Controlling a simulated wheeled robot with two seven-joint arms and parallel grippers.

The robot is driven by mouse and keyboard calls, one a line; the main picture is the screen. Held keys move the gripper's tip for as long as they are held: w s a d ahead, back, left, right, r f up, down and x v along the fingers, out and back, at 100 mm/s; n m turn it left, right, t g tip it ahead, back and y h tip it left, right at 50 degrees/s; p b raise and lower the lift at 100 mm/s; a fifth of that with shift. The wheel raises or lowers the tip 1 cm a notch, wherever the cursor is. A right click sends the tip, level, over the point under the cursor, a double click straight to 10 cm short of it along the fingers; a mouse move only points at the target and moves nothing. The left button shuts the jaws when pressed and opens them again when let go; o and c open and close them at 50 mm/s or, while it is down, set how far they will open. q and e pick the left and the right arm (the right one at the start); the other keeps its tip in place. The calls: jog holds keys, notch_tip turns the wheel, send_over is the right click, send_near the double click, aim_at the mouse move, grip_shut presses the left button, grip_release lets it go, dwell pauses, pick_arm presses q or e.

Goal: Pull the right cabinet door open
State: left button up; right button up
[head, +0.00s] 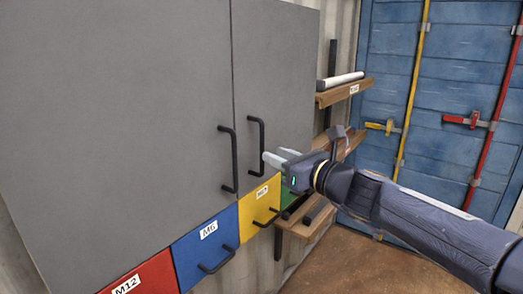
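The grey cabinet has two closed doors. The right door (278,65) has a black vertical bar handle (262,135) near its left edge, beside the seam. The left door (120,110) has a similar handle (235,160) just across the seam. My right gripper (273,156) comes in from the right, its pale fingertips close to the lower part of the right door's handle. Its fingers look apart, with nothing seen between them. I cannot tell whether they touch the handle. My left gripper is out of view.
Below the doors are red (145,276), blue (205,248), yellow (259,208) and green drawers with black handles. Wooden shelves (345,92) stand right of the cabinet, close behind my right arm. Blue container doors (455,65) close off the back. Brown floor (345,265) shows at lower right.

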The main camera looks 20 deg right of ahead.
aim_at(262, 171)
jog(key=x, duration=0.6)
jog(key=shift+w+f, duration=0.1)
jog(key=shift+c, duration=0.4)
grip_shut()
